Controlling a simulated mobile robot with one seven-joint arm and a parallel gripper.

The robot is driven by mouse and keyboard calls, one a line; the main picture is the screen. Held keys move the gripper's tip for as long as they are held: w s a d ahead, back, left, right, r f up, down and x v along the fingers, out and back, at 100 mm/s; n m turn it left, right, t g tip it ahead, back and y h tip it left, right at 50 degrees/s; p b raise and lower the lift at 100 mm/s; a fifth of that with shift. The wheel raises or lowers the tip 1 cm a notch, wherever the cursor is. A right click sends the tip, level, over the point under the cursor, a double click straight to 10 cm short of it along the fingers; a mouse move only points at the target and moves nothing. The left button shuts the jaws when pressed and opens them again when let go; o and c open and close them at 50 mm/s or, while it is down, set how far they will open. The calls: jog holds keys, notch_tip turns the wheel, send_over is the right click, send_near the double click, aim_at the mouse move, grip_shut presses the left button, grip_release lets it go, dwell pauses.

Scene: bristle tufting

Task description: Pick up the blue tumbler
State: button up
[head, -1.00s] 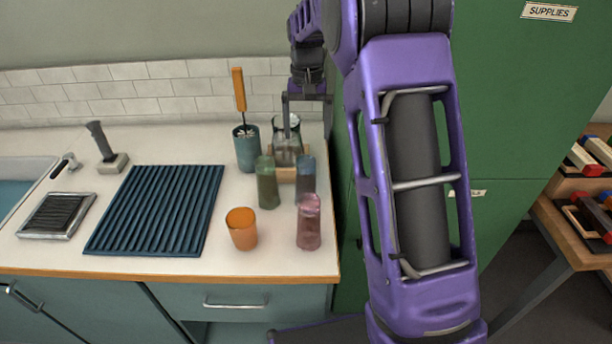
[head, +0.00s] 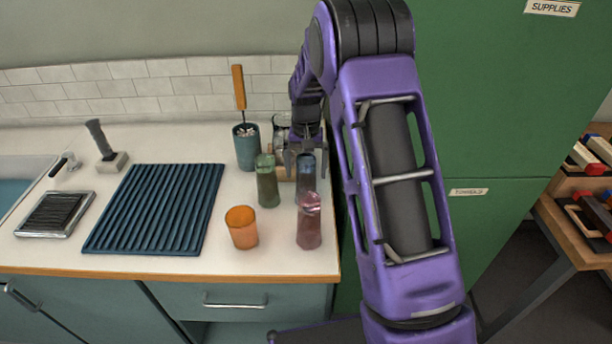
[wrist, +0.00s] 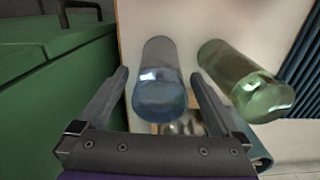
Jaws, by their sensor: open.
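The blue tumbler (head: 305,185) stands upright on the counter near its right end, behind the pink tumbler (head: 309,222) and right of the green tumbler (head: 267,182). In the head view my gripper (head: 304,165) is at its upper part, from behind. In the wrist view the blue tumbler (wrist: 160,85) lies between the two spread fingers of my gripper (wrist: 160,80), with a gap on each side. The fingers are open and hold nothing. The green tumbler (wrist: 243,80) is just outside the right finger in the wrist view.
An orange cup (head: 241,228) stands in front of the green tumbler. A teal holder (head: 247,150) with an orange-handled brush and a glass jar (head: 281,128) are behind. A ribbed blue drying mat (head: 155,210) lies left. The green cabinet (wrist: 60,90) rises close beside the counter's right edge.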

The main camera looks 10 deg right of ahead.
grip_shut()
dwell(0.5)
